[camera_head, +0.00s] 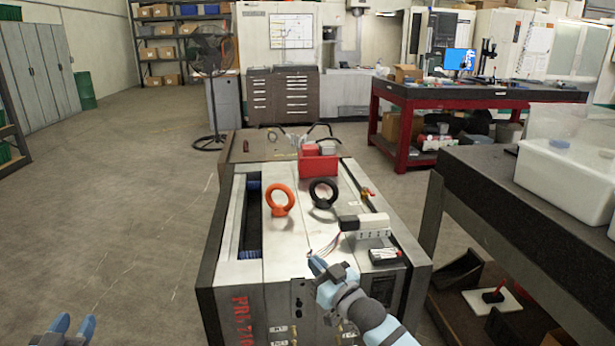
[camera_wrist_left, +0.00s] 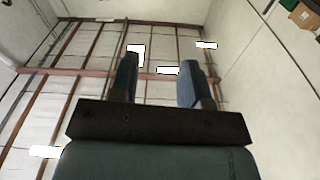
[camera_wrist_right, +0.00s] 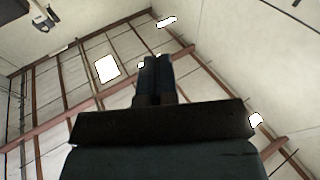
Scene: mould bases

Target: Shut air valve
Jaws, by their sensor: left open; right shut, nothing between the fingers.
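A small brass fitting with a red part (camera_head: 368,193), which looks like the air valve, sits near the right edge of the mould base (camera_head: 290,250). Whether its handle stands open or closed is too small to tell. My right gripper (camera_head: 318,264) is shut and empty over the front of the mould base, nearer than the fitting and apart from it. Its closed fingers (camera_wrist_right: 155,72) point at the ceiling in the right wrist view. My left gripper (camera_head: 75,322) is open and empty at the bottom left, over the floor. Its spread fingers show in the left wrist view (camera_wrist_left: 158,82).
An orange lifting ring (camera_head: 279,199) and a black one (camera_head: 322,193) stand on the mould base. A red bin (camera_head: 318,162) stands behind them. A white connector block (camera_head: 365,224) lies near my right gripper. A dark table (camera_head: 540,212) with a clear box flanks the right side.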

